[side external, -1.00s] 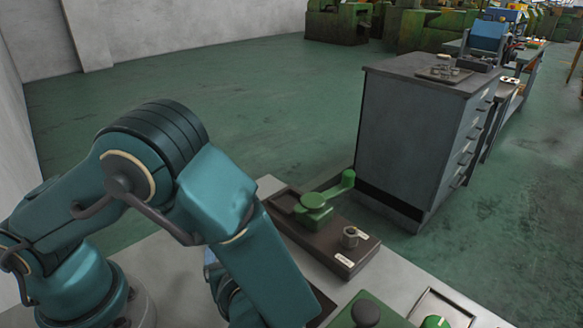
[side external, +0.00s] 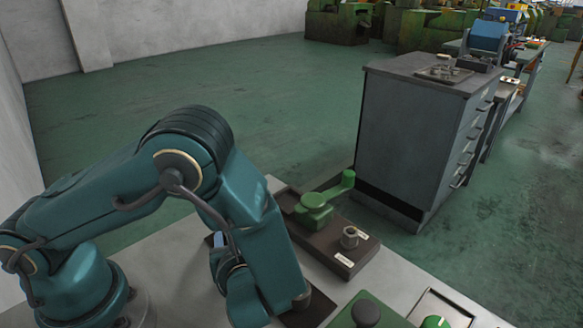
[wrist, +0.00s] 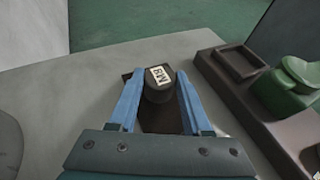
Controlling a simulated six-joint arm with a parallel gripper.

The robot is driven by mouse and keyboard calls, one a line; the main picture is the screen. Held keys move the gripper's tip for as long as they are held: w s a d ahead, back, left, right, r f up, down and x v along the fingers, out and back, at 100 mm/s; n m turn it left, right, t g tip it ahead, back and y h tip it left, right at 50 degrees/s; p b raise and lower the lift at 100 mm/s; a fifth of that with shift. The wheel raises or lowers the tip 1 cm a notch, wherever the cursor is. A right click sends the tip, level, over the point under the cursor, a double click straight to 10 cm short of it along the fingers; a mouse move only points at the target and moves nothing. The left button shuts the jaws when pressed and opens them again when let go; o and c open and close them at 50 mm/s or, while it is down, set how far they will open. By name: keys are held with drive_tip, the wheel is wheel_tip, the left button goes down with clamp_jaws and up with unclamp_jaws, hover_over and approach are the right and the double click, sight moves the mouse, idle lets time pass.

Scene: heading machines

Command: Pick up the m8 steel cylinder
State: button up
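The M8 steel cylinder (wrist: 158,86) is dark, with a white label reading M8 on its top, in the middle of the wrist view. My gripper (wrist: 159,76) has its two blue fingers apart, one on each side of the cylinder, with small gaps visible beside it. Whether a finger touches it is hard to tell. The cylinder's lower part is hidden in shadow between the fingers. In the side view my arm hides the cylinder and most of the gripper; only a bit of blue (side external: 218,240) shows left of the wrist.
A dark base with a green fixture (side external: 314,212) and a steel nut-like part (side external: 349,237) lies to the right on the pale bench (side external: 170,255). It also shows in the wrist view, with a green part (wrist: 290,85). A grey cabinet (side external: 410,140) stands behind.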

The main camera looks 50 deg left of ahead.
clamp_jaws()
drive_tip(key=shift+r, duration=0.2)
